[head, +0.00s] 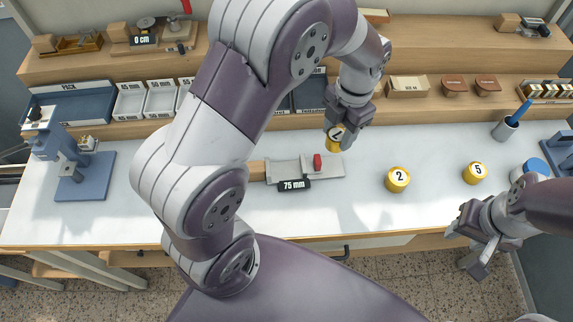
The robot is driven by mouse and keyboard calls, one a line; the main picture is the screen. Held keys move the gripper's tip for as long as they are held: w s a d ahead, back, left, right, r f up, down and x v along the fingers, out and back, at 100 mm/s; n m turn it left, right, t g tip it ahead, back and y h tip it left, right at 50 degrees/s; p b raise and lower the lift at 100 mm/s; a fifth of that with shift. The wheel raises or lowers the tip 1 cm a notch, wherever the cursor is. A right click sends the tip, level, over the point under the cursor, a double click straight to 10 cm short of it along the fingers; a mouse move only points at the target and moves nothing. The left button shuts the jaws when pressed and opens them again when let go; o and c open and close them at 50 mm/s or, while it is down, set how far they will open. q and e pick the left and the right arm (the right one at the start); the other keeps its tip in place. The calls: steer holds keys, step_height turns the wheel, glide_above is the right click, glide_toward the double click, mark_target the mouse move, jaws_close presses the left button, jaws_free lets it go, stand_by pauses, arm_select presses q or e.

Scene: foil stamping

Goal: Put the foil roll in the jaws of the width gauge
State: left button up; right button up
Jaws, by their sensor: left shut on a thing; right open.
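My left gripper (341,123) is shut on a gold foil roll (334,144) with a pale numbered end, which looks like a 2. The roll is just behind the right part of the width gauge (285,167); I cannot tell whether it touches anything below. The gauge is a grey metal piece on the white worktop, with a red knob (317,162), a wooden part at its left and a "75 mm" sign (293,185) in front. My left arm hides part of the area left of it. My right gripper (474,247) is open and empty off the worktop's front edge at the right.
Gold rolls marked 2 (398,181) and 5 (474,174) stand on the worktop (350,215) to the right. A blue press (70,155) stands at left. The worktop's front middle is clear.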

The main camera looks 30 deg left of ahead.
arm_select(q)
steer(key=s+a+f, duration=0.1)
steer(key=a, duration=0.2)
steer(key=s+a+f, duration=0.2)
steer(key=a, duration=0.1)
steer(key=s+a+f+p, duration=0.1)
steer(key=s+a+f, duration=0.1)
steer(key=a, duration=0.1)
steer(key=shift+s+a+f, duration=0.1)
steer(key=shift+s+f, duration=0.1)
steer(key=shift+s+a+f, duration=0.1)
steer(key=shift+s+f, duration=0.15)
steer(key=shift+s, duration=0.05)
step_height(320, 180, down, 4)
steer(key=shift+w, duration=0.1)
steer(key=shift+a+f, duration=0.1)
steer(key=shift+f, duration=0.15)
arm_select(e)
steer(key=shift+s+a+r, duration=0.1)
steer(key=shift+a+r, duration=0.15)
steer(key=shift+r, duration=0.2)
steer(key=shift+s+a+r, duration=0.1)
steer(key=shift+a+r, duration=0.15)
steer(key=shift+r, duration=0.2)
